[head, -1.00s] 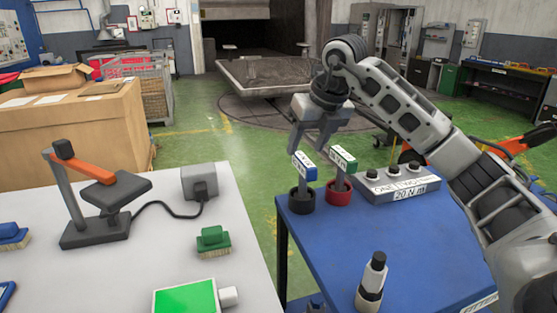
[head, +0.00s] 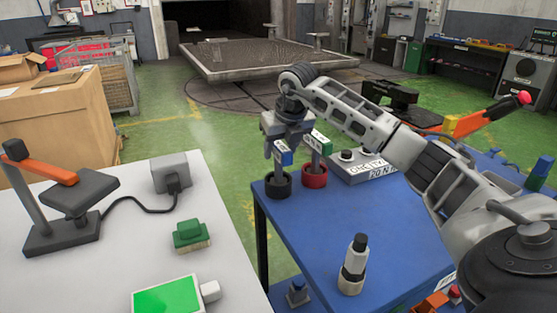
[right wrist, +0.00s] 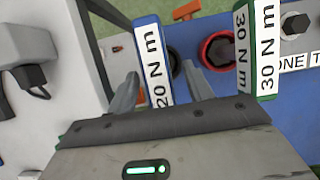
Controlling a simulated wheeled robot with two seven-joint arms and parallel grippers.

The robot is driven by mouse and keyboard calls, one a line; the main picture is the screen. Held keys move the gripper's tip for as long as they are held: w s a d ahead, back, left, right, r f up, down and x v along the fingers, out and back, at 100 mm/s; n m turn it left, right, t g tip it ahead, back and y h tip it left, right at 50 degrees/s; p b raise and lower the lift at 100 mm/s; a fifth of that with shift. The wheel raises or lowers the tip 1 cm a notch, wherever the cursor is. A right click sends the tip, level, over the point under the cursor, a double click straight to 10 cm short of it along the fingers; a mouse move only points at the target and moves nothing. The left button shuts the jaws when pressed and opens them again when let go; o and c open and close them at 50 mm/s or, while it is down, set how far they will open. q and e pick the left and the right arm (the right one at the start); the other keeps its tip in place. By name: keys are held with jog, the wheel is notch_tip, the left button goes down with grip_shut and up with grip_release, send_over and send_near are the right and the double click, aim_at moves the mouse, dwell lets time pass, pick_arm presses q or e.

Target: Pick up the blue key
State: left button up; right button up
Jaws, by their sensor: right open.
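The blue key (head: 284,158), a torque key with a white face, stands upright in a black round holder (head: 278,186) at the far left corner of the blue table. In the right wrist view the blue key (right wrist: 148,50) reads "20 N m". My right gripper (head: 282,149) points down over it. Its open fingers (right wrist: 160,92) are on either side of the key, with gaps visible. A green key (head: 319,143), labelled "30 N m" in the wrist view (right wrist: 254,50), stands beside it in a red holder (head: 314,175). My left gripper is out of view.
A grey control box (head: 362,168) stands right of the green key. A bottle-like tool (head: 353,265) stands near the front of the blue table (head: 310,225).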

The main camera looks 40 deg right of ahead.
aim_at(278, 168)
jog(key=x, duration=0.3)
jog(key=shift+w+f, duration=0.15)
jog(key=shift+f, duration=0.1)
jog(key=shift+c, duration=0.3)
jog(key=shift+r, duration=0.1)
grip_shut()
